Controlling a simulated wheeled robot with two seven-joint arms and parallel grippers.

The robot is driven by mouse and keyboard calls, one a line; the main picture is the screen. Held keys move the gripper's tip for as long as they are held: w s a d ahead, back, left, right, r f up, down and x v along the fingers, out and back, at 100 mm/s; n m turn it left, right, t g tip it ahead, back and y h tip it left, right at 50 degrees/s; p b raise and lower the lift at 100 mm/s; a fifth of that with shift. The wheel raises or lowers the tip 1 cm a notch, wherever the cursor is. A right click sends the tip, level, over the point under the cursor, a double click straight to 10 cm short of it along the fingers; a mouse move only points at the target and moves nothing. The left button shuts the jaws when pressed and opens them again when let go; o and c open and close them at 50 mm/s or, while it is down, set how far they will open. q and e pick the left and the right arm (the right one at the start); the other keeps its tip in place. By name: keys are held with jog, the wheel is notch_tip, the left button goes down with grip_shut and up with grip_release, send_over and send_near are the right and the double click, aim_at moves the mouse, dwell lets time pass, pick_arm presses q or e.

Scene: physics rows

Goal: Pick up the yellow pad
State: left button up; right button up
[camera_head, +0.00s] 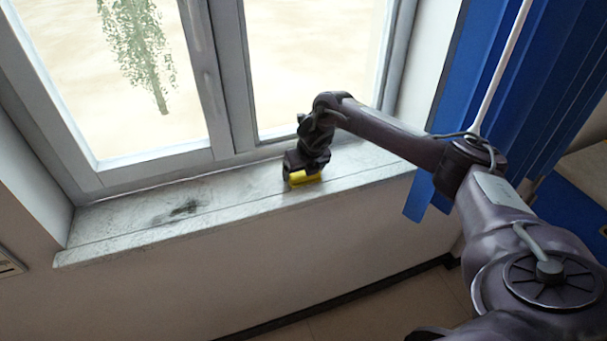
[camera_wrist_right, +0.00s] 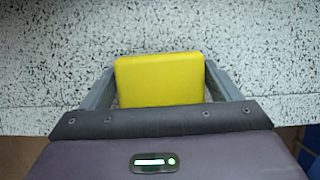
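The yellow pad (camera_head: 305,179) is at the front part of the grey stone windowsill, at the lower end of my right arm. My right gripper (camera_head: 301,168) points down over it and hides part of it. In the right wrist view the yellow pad (camera_wrist_right: 160,80) lies between the two grey fingers of my right gripper (camera_wrist_right: 160,66), one at each side. The fingertips are very close to its sides; I cannot tell whether they press on it, or whether it is lifted off the sill. My left gripper is not in view.
The windowsill (camera_head: 130,217) is clear to the left, apart from a dark stain. The window frame (camera_head: 165,158) stands close behind the gripper. A blue curtain (camera_head: 530,90) hangs at the right, close to my right arm.

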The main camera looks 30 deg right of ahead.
jog(key=c, duration=0.4)
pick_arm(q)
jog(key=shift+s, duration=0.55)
pick_arm(e)
jog(key=shift+r, duration=0.1)
jog(key=shift+r, duration=0.55)
notch_tip(320, 180, up, 7)
jog(key=shift+w+r+b, duration=0.1)
jog(key=shift+b, duration=1.05)
pick_arm(q)
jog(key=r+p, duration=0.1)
jog(key=p, duration=0.1)
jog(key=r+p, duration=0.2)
jog(key=p, duration=0.1)
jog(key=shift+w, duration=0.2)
pick_arm(e)
notch_tip(320, 180, up, 12)
jog(key=shift+f, duration=0.2)
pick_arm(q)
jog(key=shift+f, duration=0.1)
